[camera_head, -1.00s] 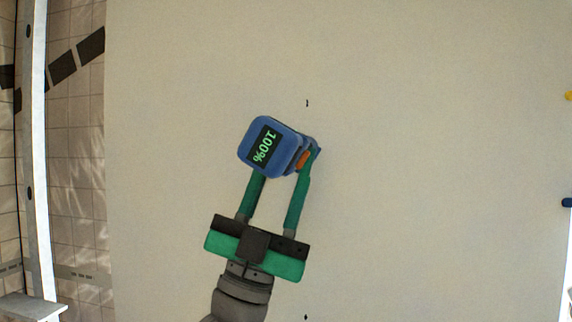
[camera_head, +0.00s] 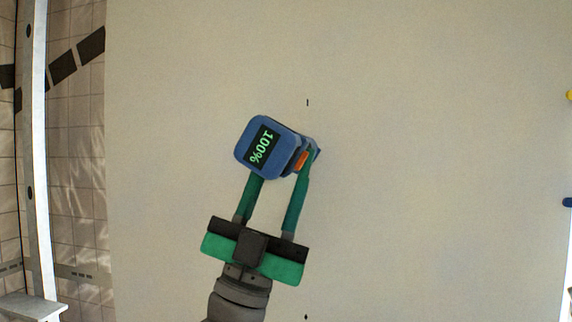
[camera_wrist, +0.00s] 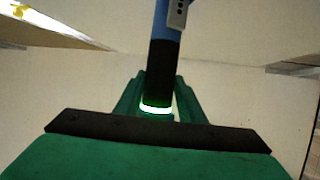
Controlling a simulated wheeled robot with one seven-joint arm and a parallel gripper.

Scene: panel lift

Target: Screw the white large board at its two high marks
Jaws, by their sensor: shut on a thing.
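The large white board (camera_head: 430,190) fills most of the head view. It bears a small dark mark (camera_head: 307,102) above the tool and another dark mark (camera_head: 306,317) at the bottom edge. My gripper (camera_head: 279,178) is shut on a blue screwdriver (camera_head: 264,146) whose display reads 100%. The tool also shows in the wrist view (camera_wrist: 164,60), its dark grip between the green fingers. The tool is in front of the board, a little below and left of the upper mark. Its tip is hidden, so I cannot tell whether it touches the board.
A metal upright (camera_head: 38,160) and a tiled wall (camera_head: 78,190) stand left of the board. A grey ledge (camera_head: 32,307) is at the lower left. Small yellow (camera_head: 569,95) and blue (camera_head: 567,202) things show at the right edge.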

